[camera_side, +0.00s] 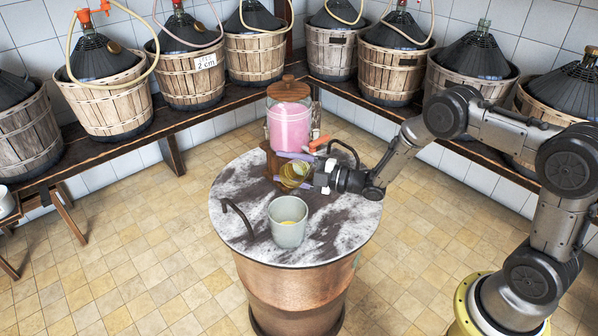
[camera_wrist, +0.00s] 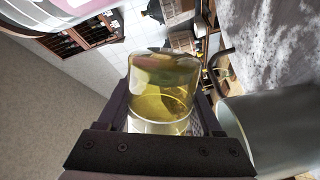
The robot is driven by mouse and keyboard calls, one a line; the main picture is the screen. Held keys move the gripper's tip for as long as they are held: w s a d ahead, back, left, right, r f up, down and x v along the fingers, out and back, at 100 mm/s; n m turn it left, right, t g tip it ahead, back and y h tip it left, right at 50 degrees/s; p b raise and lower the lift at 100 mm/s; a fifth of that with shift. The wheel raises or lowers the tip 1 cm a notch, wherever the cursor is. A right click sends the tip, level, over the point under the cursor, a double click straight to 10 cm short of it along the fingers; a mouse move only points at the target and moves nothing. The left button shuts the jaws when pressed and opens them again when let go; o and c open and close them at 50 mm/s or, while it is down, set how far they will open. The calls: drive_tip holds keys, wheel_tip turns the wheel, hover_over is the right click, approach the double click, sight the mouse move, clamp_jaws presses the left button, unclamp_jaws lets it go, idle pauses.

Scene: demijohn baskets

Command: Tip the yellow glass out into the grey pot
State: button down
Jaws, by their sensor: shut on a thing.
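The yellow glass (camera_side: 292,176) is see-through and held over the marble-topped round table, behind the grey pot. It looks tilted in the side view; its exact angle is hard to tell. My gripper (camera_side: 300,172) is shut around it from the right. In the wrist view the glass (camera_wrist: 163,88) sits between both fingers of my gripper (camera_wrist: 163,108), with yellow showing inside. The grey pot (camera_side: 288,235) stands upright and open on the table's front half, with a small yellow patch inside. The pot (camera_wrist: 275,130) also shows at the right of the wrist view.
A glass dispenser of pink liquid (camera_side: 289,122) with a wooden lid stands at the table's back, close behind the gripper. A dark curved hook (camera_side: 237,215) rises left of the pot. Basketed demijohns line the wall benches. The table's front right is clear.

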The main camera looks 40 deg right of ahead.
drive_tip(key=shift+r+m, duration=0.2)
drive_tip(key=shift+m, duration=0.3)
drive_tip(key=m, duration=0.4)
drive_tip(key=shift+a+r, duration=0.1)
drive_tip(key=shift+r, duration=0.25)
drive_tip(key=m, duration=0.4)
drive_tip(key=shift+s+a, duration=0.25)
drive_tip(key=shift+a, duration=0.15)
drive_tip(key=m, duration=0.2)
drive_tip(key=a+m, duration=0.1)
drive_tip(key=m, duration=0.1)
drive_tip(key=shift+s+a+f, duration=0.15)
drive_tip(key=shift+s+a, duration=0.05)
drive_tip(key=shift+s, duration=0.2)
